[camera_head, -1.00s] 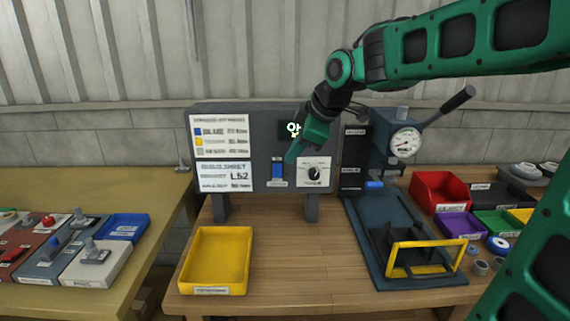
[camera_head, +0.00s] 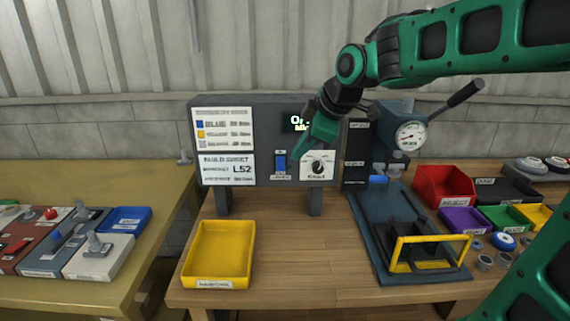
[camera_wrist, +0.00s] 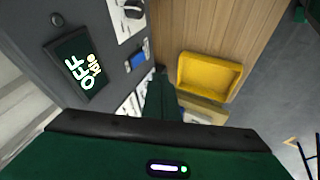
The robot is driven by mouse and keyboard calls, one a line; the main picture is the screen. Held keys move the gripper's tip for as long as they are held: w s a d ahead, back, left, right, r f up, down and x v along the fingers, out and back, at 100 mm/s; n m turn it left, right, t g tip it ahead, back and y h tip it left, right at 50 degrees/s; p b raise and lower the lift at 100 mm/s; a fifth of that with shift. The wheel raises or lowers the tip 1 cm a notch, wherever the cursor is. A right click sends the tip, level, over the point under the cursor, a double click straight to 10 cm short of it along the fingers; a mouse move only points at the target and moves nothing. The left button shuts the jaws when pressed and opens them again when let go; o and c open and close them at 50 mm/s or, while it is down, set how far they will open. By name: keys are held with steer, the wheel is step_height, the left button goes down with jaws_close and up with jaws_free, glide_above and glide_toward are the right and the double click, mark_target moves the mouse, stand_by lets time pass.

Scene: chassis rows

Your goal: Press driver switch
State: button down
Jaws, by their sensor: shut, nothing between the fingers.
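The blue driver switch (camera_head: 280,164) sits low on the front of the grey upright panel (camera_head: 260,180), left of the black knob (camera_head: 317,167). It also shows in the wrist view as a blue patch (camera_wrist: 138,59). My green gripper (camera_head: 298,166) is shut and empty, its tip just right of the switch in the head view. I cannot tell whether it touches the panel. In the wrist view my fingers (camera_wrist: 158,98) point toward the panel's lower part, apart from the blue patch. The small display (camera_wrist: 76,66) appears to read OFF in the wrist view.
A yellow tray (camera_head: 218,255) stands on the wooden bench before the panel. A gauge press (camera_head: 400,130) and a dark fixture with a yellow frame (camera_head: 430,252) stand to the right. Coloured bins (camera_head: 444,185) lie farther right. The bench between tray and fixture is clear.

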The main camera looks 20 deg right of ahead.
mark_target(278, 167)
steer(key=w+a+f, duration=0.1)
steer(key=w+f, duration=0.7)
steer(key=w, duration=0.1)
steer(key=shift+f, duration=0.35)
steer(key=shift+w, duration=0.1)
steer(key=shift+w+d+f, duration=0.1)
steer(key=shift+w, duration=0.05)
stand_by(0.4)
steer(key=shift+r, duration=0.9)
steer(key=shift+w, duration=0.1)
